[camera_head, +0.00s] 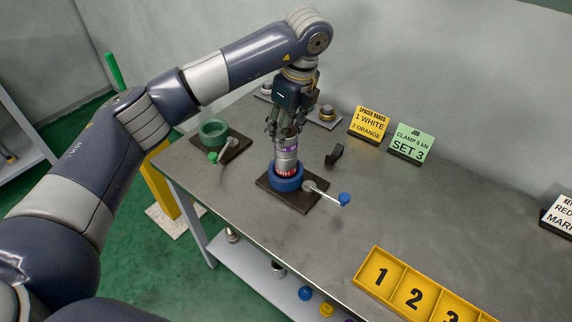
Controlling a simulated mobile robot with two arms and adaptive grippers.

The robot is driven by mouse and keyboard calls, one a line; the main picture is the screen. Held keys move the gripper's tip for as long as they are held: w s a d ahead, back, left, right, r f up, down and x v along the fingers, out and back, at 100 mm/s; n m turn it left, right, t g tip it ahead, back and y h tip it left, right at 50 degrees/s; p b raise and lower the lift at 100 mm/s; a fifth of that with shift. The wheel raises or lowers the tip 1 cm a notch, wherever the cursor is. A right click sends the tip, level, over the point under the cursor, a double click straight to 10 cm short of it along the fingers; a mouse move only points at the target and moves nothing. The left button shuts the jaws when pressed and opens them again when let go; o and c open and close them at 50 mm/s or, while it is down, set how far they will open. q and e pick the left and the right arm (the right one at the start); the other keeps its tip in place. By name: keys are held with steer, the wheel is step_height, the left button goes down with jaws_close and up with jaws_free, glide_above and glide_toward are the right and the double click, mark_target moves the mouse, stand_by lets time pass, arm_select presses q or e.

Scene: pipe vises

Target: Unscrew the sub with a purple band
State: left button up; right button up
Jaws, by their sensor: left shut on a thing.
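The sub with a purple band (287,149) is a silvery cylinder standing upright at the middle of the table. Its lower end sits in a blue vise (286,182) on a dark base plate, with a red ring visible just above the vise. My left gripper (286,128) comes down from above and is shut on the top of the sub. The fingers hide the sub's upper end. The vise's crank handle with a blue knob (344,199) points to the right. My right gripper is not in view.
A green vise (213,132) stands empty at the left. Behind are metal fittings on plates (327,113), a black hook-shaped piece (334,155), a yellow sign (369,124) and a green sign (410,143). A yellow numbered tray (367,278) lies at the front right. The table's right middle is clear.

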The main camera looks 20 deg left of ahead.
arm_select(q)
steer(key=n+g, duration=0.1)
steer(key=n, duration=0.3)
steer(key=shift+n+p, duration=0.3)
steer(key=n, duration=0.2)
steer(key=shift+n+p, duration=0.3)
steer(key=shift+p, duration=0.1)
steer(key=n+g+p, duration=0.1)
steer(key=n, duration=0.3)
steer(key=shift+s+p, duration=0.1)
steer(key=shift+p, duration=0.2)
steer(key=shift+n, duration=0.9)
steer(key=o, duration=1.2)
